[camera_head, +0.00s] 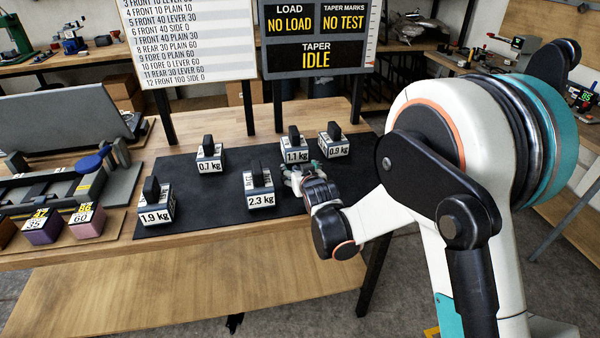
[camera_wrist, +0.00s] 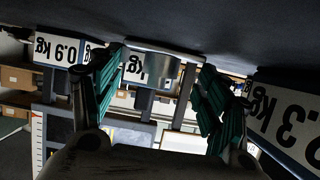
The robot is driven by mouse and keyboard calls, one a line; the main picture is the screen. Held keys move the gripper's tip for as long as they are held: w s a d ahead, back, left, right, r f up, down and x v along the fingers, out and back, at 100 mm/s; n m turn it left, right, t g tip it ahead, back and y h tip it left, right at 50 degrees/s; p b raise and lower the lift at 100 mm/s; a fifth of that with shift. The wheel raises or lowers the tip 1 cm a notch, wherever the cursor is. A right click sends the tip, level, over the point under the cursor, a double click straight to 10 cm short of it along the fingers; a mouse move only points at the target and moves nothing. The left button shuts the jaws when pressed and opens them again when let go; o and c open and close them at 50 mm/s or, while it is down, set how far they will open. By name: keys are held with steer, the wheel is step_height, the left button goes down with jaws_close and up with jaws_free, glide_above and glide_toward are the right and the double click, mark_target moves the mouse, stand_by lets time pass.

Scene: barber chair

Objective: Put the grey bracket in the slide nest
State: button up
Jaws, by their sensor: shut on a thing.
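My gripper (camera_head: 297,178) is low over the dark mat, just in front of the 1.1 kg block. In the wrist view, which is upside down, its teal fingers (camera_wrist: 158,85) stand on both sides of a grey piece (camera_wrist: 162,72) with a rounded body and a flat plate. This appears to be the grey bracket, shut between the fingers; the exact contact is hard to see. In the head view the bracket is too small and hidden to make out. A grey machine with a slide (camera_head: 60,195) and a blue knob stands at the left; I cannot clearly pick out its nest.
Labelled blocks stand on the dark mat (camera_head: 205,222): 2.3 kg (camera_head: 262,200) left of my gripper, 1.1 kg (camera_head: 296,155) and 0.9 kg (camera_head: 333,150) behind, 0.7 kg (camera_head: 210,163) and 1.9 kg (camera_head: 156,214) farther left. Purple (camera_head: 42,232) and pink (camera_head: 87,226) blocks sit by the machine.

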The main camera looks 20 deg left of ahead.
steer(key=o, duration=0.9)
steer(key=shift+f, duration=0.1)
steer(key=shift+o, duration=1.3)
